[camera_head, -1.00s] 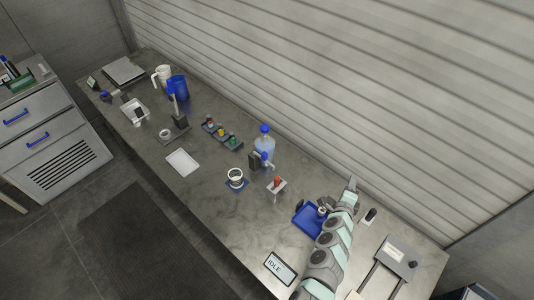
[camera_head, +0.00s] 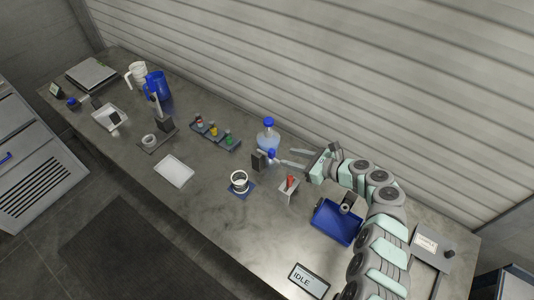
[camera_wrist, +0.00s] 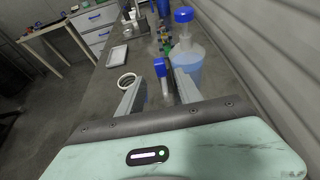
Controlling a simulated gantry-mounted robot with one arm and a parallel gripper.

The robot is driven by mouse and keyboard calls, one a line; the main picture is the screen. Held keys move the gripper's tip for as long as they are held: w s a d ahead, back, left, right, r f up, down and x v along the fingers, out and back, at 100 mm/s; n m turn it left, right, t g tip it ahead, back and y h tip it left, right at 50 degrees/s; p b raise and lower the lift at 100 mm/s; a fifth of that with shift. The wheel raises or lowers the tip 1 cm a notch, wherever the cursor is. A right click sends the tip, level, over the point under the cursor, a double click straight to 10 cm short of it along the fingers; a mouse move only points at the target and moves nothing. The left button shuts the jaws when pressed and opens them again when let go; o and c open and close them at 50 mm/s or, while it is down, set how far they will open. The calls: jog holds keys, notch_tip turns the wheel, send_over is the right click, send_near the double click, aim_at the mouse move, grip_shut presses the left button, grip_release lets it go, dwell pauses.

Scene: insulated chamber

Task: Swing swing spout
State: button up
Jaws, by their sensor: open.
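The spout (camera_head: 271,155) is a small part with a blue end, beside a dark upright block (camera_head: 259,160). In the wrist view the blue-ended spout (camera_wrist: 161,69) shows between the two fingers, with space on both sides. My gripper (camera_head: 285,159) is open, its fingers pointing left toward the spout, just to its right. It fills the lower wrist view (camera_wrist: 158,80). Whether a finger touches the spout I cannot tell. A clear bottle with a blue cap (camera_head: 268,134) stands just behind; it also shows in the wrist view (camera_wrist: 186,52).
A red-topped switch on a small stand (camera_head: 289,188) is in front of my gripper. A white ring-shaped cup on a blue pad (camera_head: 240,184) is to the left. A blue tray (camera_head: 335,222) lies near my arm. The ribbed wall is close behind.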

aim_at(274, 154)
jog(key=b+x, duration=0.3)
jog(key=x, duration=0.6)
jog(key=shift+f, duration=0.1)
jog(key=shift+c, duration=0.4)
grip_shut()
dwell(0.8)
